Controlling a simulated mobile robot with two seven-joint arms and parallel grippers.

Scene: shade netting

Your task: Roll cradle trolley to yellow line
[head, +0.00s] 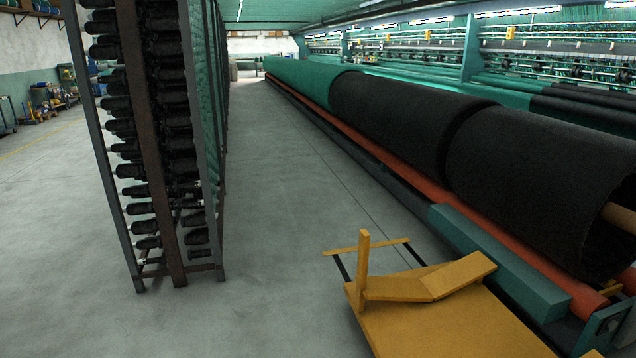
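The cradle trolley (435,328) is at the bottom right, cut off by the lower edge of the head view. It has a flat yellow deck, an upright post, a shallow angled cradle and a yellow crossbar on dark arms at its far end. The cradle looks empty. A faint yellow line (38,139) runs along the floor at the far left, beyond the bobbin rack. Neither of my grippers is in view, so I see no contact with the trolley.
A tall rack (155,150) of black bobbins stands left of centre. Large black rolls (545,180) and a green roll (305,80) lie along the machine on the right, above a long red roller (375,148). The grey floor between rack and machine is clear.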

